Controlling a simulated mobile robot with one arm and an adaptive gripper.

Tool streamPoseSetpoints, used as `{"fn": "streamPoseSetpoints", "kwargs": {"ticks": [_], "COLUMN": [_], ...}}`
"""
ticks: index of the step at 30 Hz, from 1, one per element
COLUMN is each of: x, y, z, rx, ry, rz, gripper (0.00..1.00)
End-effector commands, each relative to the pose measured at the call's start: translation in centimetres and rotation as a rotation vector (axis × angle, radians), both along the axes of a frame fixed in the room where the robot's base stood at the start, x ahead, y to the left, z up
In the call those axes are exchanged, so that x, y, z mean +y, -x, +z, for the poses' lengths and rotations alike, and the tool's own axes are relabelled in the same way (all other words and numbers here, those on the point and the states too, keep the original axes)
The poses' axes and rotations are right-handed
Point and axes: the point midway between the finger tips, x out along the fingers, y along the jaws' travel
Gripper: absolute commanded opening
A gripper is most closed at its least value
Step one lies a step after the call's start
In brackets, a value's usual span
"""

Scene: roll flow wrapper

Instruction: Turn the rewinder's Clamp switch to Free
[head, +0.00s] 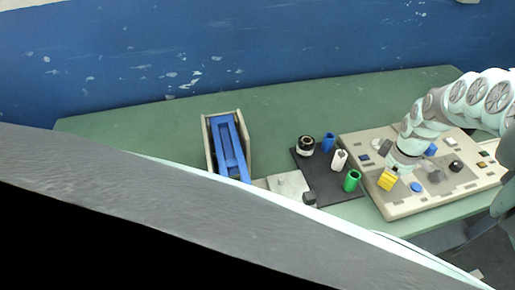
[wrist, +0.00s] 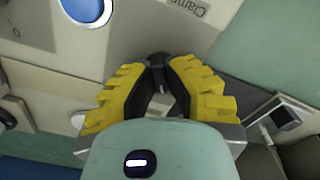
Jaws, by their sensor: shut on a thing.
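My gripper (wrist: 158,78) has yellow ribbed fingers, and their tips are closed around a small black switch knob (wrist: 158,58) on the beige panel. A label reading "Clamp" (wrist: 188,6), upside down, is just above and right of it in the wrist view. The fingertips hide the knob's sides, and I cannot tell which way it points. In the head view my gripper (head: 388,180) is low over the near left part of the beige control panel (head: 400,208). The Clamp switch is hidden there.
A round blue button (wrist: 86,10) is at the wrist view's upper left. In the head view, several knobs and buttons are on the panel. A dark mat (head: 325,188) with small cylinders, including a green one (head: 352,181), lies left, and a blue part in a tray (head: 207,150) farther left.

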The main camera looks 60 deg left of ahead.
Motion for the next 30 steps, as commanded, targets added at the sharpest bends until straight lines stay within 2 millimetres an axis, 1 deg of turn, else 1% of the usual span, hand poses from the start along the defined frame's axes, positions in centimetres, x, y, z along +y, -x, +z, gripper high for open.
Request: {"fn": "streamPoseSetpoints", "kwargs": {"ticks": [12,13,21,30], "x": [0.01,0.01,0.06,0.10], "y": [-0.06,-0.07,0.00,-0.03], "z": [-0.05,-0.04,-0.02,0.21], "rx": [-0.003,-0.003,-0.001,-0.002], "ry": [-0.001,-0.001,0.000,-0.001], "rz": [0.008,0.008,0.008,0.008], "gripper": [0.00,0.16,0.42,0.42]}}
